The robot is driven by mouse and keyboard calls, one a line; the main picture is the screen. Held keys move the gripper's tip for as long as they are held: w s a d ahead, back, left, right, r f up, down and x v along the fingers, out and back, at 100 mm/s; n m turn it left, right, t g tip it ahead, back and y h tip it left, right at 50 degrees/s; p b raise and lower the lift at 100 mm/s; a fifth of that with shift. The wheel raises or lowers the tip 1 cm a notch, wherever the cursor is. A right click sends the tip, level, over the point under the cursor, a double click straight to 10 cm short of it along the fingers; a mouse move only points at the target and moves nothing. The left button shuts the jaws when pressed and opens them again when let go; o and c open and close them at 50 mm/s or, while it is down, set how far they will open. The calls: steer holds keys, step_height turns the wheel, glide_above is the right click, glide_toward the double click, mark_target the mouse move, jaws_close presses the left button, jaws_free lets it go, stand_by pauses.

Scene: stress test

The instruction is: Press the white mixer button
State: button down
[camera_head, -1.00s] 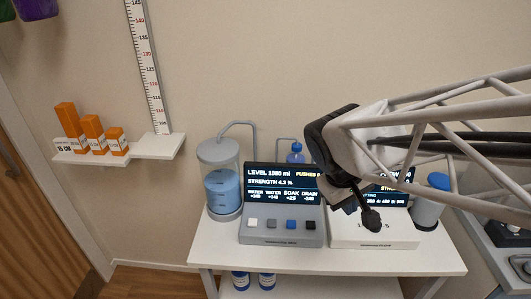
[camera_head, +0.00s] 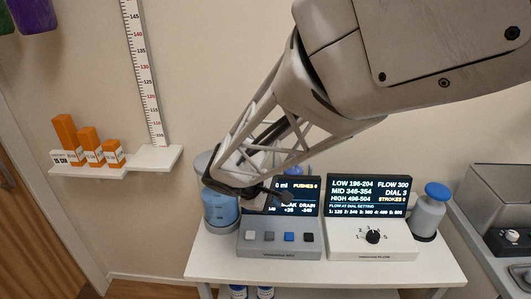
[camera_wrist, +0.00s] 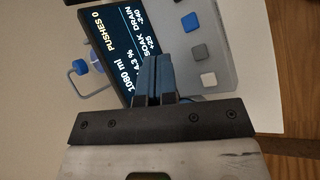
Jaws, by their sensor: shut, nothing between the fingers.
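The mixer is a grey console (camera_head: 280,250) with a dark screen on the white table. Its white button (camera_head: 250,236) is leftmost in a row with a grey, a blue and a black one. The white button also shows in the wrist view (camera_wrist: 208,79), right of the fingers. My gripper (camera_head: 280,193) is shut and empty, in front of the mixer screen and above the button row, apart from the buttons. In the wrist view the closed fingers (camera_wrist: 153,64) cover part of the screen, which reads "PUSHES 0" and 1080 ml.
A tank of blue liquid (camera_head: 220,212) stands left of the mixer, partly behind my arm. A second console (camera_head: 372,252) with a dial stands to the right, beside a grey canister (camera_head: 427,214). A wall shelf (camera_head: 150,160) with orange blocks is at left.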

mark_target(250, 235)
steer(key=w+a+f+n+t, duration=0.1)
steer(key=w+a+f+n, duration=0.1)
steer(key=a, duration=0.4)
steer(key=shift+a+f+n+t+h, duration=0.3)
steer(key=shift+a+f+n+t, duration=0.15)
steer(key=shift+f, duration=0.35)
steer(key=shift+w+f, duration=0.1)
steer(key=shift+f, duration=0.05)
steer(key=shift+f, duration=4.2)
steer(key=shift+f, duration=0.9)
steer(key=shift+r, duration=0.85)
steer(key=shift+r, duration=2.55)
